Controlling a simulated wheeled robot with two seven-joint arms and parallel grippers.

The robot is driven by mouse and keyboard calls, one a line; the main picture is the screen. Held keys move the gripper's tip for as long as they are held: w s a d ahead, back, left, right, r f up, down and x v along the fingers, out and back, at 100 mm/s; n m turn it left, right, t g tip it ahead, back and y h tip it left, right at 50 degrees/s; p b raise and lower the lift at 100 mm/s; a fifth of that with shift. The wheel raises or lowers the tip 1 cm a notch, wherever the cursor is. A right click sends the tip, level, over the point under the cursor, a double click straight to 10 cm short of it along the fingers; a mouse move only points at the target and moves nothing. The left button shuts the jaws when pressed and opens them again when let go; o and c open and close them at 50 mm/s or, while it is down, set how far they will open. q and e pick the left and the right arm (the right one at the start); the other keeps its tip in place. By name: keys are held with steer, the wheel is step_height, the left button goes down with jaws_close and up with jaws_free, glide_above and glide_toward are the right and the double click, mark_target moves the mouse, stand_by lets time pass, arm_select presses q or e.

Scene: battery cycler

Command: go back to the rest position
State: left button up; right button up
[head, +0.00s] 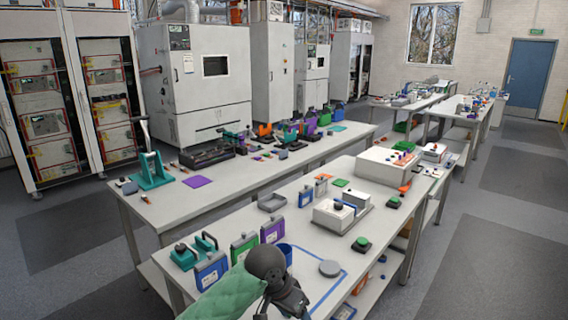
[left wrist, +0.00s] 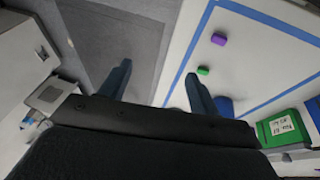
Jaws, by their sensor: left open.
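My left gripper (left wrist: 156,72) is open in the left wrist view, its two dark blue fingers apart with nothing between them. One finger shows against the dark floor, the other against the edge of a white table (left wrist: 255,55). In the head view my left arm, in a green sleeve, comes in at the bottom, and its dark wrist end (head: 286,298) is over the near table's front end, partly cut off by the frame. My right gripper is not in view.
On the near table, blue (head: 210,270), green (head: 243,246) and purple (head: 272,230) battery packs stand close to my left arm. A grey disc (head: 330,268) lies to its right. A white device (head: 341,212) stands farther back. Open floor (head: 470,250) is at the right.

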arm_select(q)
steer(key=s+a+f+n+t, duration=0.2)
steer(key=s+a+f+n, duration=0.1)
steer(key=s+a+f, duration=0.65)
steer(key=s+a+f+n+y, duration=0.2)
steer(key=s+a+f, duration=0.2)
steer(key=s+a, duration=0.4)
steer(key=s+a+f+n+y, duration=0.1)
steer(key=s+a+f+y, duration=0.1)
steer(key=s+a+f, duration=0.6)
steer(key=d+f, duration=0.3)
steer(key=f, duration=1.9)
steer(key=s+f+b, duration=0.1)
steer(key=s+f, duration=0.3)
steer(key=f, duration=0.8)
steer(key=s+f+g, duration=0.1)
steer(key=s+f, duration=0.3)
steer(key=f, duration=0.8)
steer(key=shift+s+d+f+b, duration=0.2)
steer(key=shift+s+f+b, duration=0.1)
steer(key=shift+b, duration=0.05)
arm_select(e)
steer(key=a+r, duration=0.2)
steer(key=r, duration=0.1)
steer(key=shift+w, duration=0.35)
